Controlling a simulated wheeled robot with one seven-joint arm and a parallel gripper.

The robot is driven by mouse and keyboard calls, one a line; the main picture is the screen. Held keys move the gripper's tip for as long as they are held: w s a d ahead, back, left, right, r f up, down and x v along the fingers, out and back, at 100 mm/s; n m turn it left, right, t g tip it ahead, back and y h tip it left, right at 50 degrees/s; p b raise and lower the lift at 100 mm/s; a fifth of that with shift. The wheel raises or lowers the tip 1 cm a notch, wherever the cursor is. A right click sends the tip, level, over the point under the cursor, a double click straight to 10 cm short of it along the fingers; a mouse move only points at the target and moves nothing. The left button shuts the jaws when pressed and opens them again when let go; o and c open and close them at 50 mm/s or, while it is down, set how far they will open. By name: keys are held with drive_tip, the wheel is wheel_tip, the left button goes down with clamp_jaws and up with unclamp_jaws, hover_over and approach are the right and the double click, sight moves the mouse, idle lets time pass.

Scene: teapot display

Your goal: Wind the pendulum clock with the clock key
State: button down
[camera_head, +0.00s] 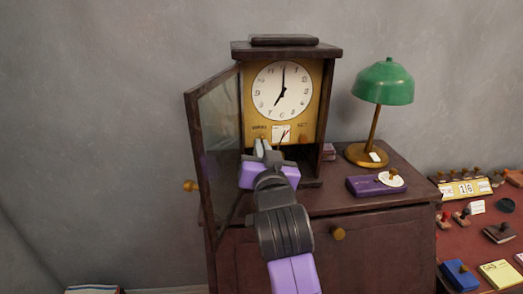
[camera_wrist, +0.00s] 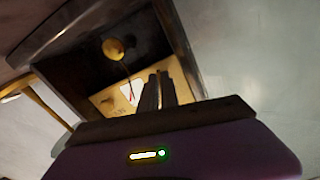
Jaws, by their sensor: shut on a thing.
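The pendulum clock (camera_head: 283,90) stands upright on a dark wooden cabinet, its dial showing about seven o'clock. Its glazed door (camera_head: 220,140) hangs open to the left. My gripper (camera_head: 262,146) is in front of the lower left of the gold dial plate (camera_head: 313,128), close below the left label. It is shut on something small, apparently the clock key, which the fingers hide. In the wrist view my gripper (camera_wrist: 160,78) points up into the open clock case; the round brass pendulum bob (camera_wrist: 113,48) shows to its left. I cannot tell whether the key touches the plate.
A green lamp (camera_head: 383,82) and a purple box (camera_head: 370,186) stand right of the clock on the cabinet (camera_head: 325,200). A lower desk at the right carries stamps and a calendar block (camera_head: 465,188). The open door stands close to my arm's left side.

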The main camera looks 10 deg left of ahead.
drive_tip(key=shift+d+r+m, duration=0.1)
drive_tip(key=shift+r+m, duration=0.4)
drive_tip(key=c, duration=1.6)
unclamp_jaws()
drive_tip(key=shift+f, duration=0.25)
drive_tip(key=shift+s, duration=0.1)
drive_tip(key=b+v, duration=0.1)
drive_tip(key=v, duration=0.6)
drive_tip(key=shift+s, duration=0.4)
